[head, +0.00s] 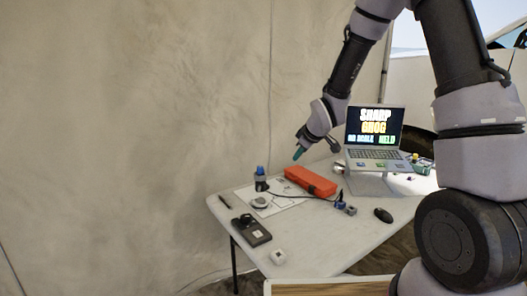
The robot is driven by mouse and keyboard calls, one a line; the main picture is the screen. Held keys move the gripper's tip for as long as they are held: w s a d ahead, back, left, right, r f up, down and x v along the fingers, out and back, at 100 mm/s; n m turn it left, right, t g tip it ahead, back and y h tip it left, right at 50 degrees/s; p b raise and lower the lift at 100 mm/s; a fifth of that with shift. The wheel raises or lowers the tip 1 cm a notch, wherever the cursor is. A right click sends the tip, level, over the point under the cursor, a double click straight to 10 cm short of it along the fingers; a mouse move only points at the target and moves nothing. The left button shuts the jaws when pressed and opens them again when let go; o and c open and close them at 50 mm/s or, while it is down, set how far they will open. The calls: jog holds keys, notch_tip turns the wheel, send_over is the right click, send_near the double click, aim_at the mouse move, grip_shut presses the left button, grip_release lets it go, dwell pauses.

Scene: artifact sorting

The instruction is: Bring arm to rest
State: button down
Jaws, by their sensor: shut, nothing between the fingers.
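My arm reaches from the right side of the head view, bends at the top and hangs down over the table. My gripper (299,153), with greenish fingertips, points down and left above the back part of the table. It is shut and empty, a little above and behind an orange-red case (311,182), and looks apart from it. The fingers are small in the view.
The white table (315,238) holds a laptop (374,135) on a stand, a dark mouse (383,215), a black device (251,230), a small white cube (278,257), a blue-topped item (260,178) and a paper sheet. A tent wall (130,130) stands behind. The table's front is mostly clear.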

jog(key=s+d+r+m+h, duration=0.1)
jog(key=s+d+r+m, duration=0.35)
jog(key=r, duration=0.35)
jog(key=s+d+r+m+h, duration=0.1)
jog(key=s+d+r+m, duration=0.2)
jog(key=s+d+r, duration=0.4)
jog(key=s+r+m, duration=0.3)
jog(key=s+r, duration=0.1)
jog(key=s, duration=0.5)
jog(key=s+d+r+m+y, duration=0.1)
jog(key=s+r+m, duration=0.3)
jog(key=s, duration=0.4)
jog(key=shift+s+d+r, duration=0.25)
jog(key=shift+s+r, duration=0.15)
jog(key=shift+r, duration=0.2)
